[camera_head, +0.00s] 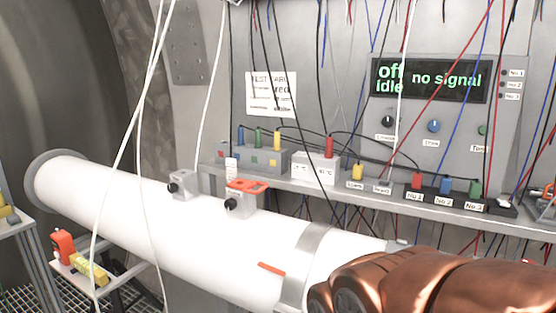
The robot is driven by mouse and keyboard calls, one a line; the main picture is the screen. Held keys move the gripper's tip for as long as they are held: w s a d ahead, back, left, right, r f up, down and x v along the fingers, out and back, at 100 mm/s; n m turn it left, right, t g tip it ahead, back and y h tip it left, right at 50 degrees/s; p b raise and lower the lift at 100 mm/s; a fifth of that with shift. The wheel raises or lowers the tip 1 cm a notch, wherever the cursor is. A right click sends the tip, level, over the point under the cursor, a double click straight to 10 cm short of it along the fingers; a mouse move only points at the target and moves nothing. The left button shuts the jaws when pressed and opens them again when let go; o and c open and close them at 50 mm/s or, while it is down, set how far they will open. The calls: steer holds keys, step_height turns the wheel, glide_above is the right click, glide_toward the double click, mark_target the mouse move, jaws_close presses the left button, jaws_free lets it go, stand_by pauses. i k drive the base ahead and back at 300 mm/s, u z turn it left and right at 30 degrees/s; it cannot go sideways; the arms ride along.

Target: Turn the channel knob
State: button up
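A grey panel on the back wall carries a dark display (432,80) with green text reading "off", "idle" and "no signal". Below the display is a black knob (387,121) with a small label that seems to read "Channel", though it is hard to read. To its right are a blue knob (434,126) and a green knob (482,129), each with a small label below. Thin cables hang in front of the panel. My copper-coloured arm fills the lower right corner, well below the knobs. My gripper's fingers do not show.
A large white pipe (215,240) crosses the foreground with small fittings on top. A shelf (320,188) below the panel holds coloured plugs and boxes, including a red plug (417,181). White cables hang at left. A paper sheet (271,94) is on the wall.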

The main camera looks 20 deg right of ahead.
mark_target(387, 120)
steer(key=z, duration=1.35)
